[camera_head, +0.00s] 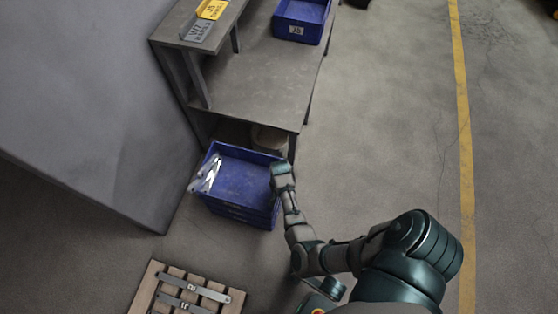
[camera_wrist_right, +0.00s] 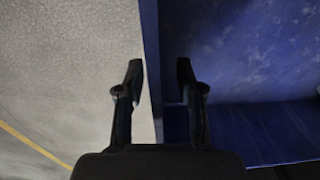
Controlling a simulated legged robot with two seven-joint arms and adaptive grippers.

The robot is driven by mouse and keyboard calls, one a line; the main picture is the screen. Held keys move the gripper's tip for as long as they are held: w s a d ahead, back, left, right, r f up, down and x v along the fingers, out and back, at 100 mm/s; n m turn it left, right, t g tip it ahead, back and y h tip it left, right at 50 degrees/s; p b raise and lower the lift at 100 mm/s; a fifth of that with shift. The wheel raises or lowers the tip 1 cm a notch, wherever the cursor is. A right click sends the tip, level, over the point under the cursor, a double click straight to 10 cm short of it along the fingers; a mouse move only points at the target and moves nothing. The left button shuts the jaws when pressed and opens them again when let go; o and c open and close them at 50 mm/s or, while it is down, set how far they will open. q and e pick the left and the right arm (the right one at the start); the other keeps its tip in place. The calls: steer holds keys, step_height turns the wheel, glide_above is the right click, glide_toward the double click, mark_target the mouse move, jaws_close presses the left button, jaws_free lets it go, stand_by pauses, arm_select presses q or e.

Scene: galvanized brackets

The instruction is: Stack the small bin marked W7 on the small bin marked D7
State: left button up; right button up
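A blue bin (camera_head: 255,172) tops what looks like a stack of blue bins on the floor by the workbench. Its front label is too small to read, so I cannot tell W7 or D7. My right gripper (camera_head: 280,172) is at this bin's right wall. In the right wrist view the open fingers of the gripper (camera_wrist_right: 159,75) stand on either side of the blue wall (camera_wrist_right: 151,50), with a gap on the inner side. Another blue bin (camera_head: 288,31), its label seeming to read J5, sits on the bench.
A wooden pallet (camera_head: 150,290) bears flat bars. Floor on the right is clear.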

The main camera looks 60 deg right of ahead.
steer(key=shift+s+f, duration=0.15)
step_height(320, 180, up, 12)
steer(key=shift+r, duration=0.1)
stand_by(0.3)
stand_by(0.3)
